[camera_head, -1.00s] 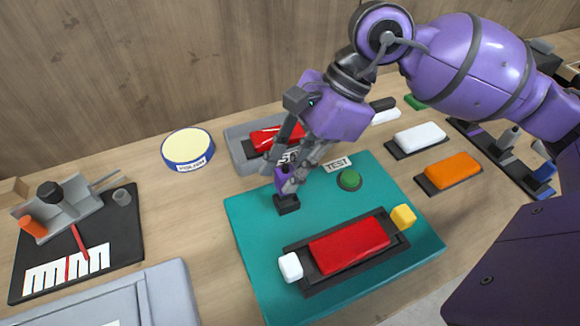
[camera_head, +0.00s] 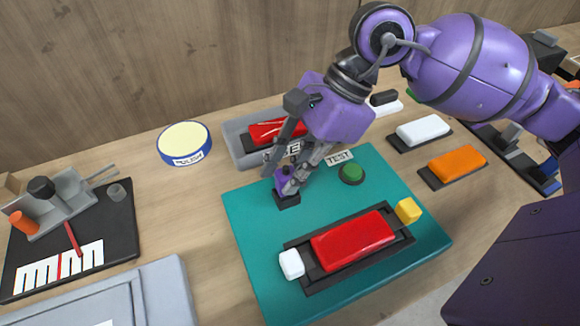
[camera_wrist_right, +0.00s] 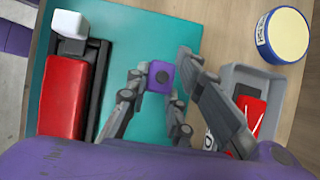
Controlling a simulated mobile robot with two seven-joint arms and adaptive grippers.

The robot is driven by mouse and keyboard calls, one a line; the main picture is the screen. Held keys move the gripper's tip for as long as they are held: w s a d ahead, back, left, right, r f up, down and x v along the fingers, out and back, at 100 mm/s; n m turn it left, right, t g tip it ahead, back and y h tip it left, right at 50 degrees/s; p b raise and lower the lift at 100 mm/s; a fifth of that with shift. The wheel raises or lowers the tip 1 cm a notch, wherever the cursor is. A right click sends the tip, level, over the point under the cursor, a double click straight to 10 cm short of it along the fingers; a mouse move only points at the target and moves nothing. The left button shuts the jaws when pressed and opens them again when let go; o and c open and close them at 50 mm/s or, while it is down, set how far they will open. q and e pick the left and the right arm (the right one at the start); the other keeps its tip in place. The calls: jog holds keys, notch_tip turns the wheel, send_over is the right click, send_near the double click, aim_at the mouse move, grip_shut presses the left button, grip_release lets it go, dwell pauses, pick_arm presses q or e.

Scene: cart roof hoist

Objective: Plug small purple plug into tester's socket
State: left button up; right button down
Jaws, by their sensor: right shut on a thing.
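The small purple plug (camera_head: 283,182) is held between the fingers of my right gripper (camera_head: 288,186). It sits at the black socket (camera_head: 288,202) on the teal tester board (camera_head: 258,238); whether it is fully seated I cannot tell. In the right wrist view the purple plug (camera_wrist_right: 160,76) shows from above between the fingertips (camera_wrist_right: 157,88), over the teal board, and hides the socket. The green button (camera_head: 351,173) with the TEST label (camera_head: 339,157) lies to the right of the socket. My left gripper is not in view.
On the board a red block (camera_head: 352,240) lies in a black holder between a white cube (camera_head: 291,263) and a yellow cube (camera_head: 408,210). Behind the board stands a grey bin (camera_head: 236,146) with a red block. A round yellow-topped tub (camera_head: 184,142) is at the back left.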

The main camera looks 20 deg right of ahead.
jog(key=shift+f+b, duration=0.4)
jog(key=shift+f, duration=0.15)
jog(key=c, duration=1.5)
grip_release()
jog(key=shift+o, duration=0.2)
jog(key=v, duration=1.2)
jog(key=shift+s, duration=0.1)
